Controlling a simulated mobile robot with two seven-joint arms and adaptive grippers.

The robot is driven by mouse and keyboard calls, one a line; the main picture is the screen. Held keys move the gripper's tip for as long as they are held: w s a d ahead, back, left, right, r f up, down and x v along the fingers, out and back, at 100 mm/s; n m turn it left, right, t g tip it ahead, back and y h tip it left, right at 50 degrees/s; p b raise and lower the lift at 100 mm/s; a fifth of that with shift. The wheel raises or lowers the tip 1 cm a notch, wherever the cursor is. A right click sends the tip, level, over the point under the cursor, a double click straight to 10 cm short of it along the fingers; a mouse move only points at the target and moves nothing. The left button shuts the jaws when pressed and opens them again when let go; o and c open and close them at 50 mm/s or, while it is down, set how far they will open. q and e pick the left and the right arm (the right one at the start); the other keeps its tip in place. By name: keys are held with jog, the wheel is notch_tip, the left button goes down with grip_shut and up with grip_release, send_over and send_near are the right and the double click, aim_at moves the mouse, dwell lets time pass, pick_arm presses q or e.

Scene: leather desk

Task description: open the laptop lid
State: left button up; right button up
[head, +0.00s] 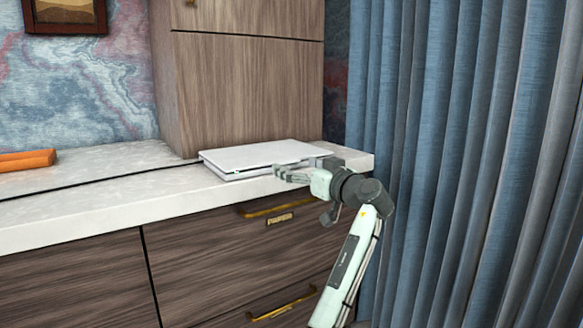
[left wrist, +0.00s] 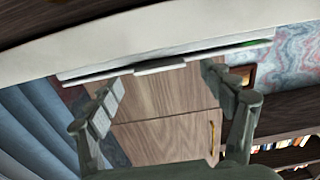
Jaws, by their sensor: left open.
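The laptop (head: 255,156) is a thin white slab lying on the light counter, with its lid shut. A small green spot shows near its front left corner. In the left wrist view the laptop (left wrist: 165,58) shows edge-on as a thin white and dark strip. My left gripper (head: 280,175) is at the laptop's front edge, toward the right. It is open, and in the left wrist view its two fingers (left wrist: 162,80) are spread with nothing between them, their tips close to the laptop's edge. Whether they touch it I cannot tell. My right gripper is not in view.
The marble-like counter (head: 95,193) is clear left of the laptop, up to an orange object (head: 27,160). A wooden cabinet (head: 245,90) stands behind the laptop. Below the counter edge are drawers with brass handles (head: 275,209). Blue curtains (head: 450,120) hang on the right.

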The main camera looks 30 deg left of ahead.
pick_arm(q)
jog(key=shift+x, duration=1.45)
jog(key=shift+d, duration=0.1)
jog(key=c, duration=1.7)
jog(key=shift+r, duration=0.1)
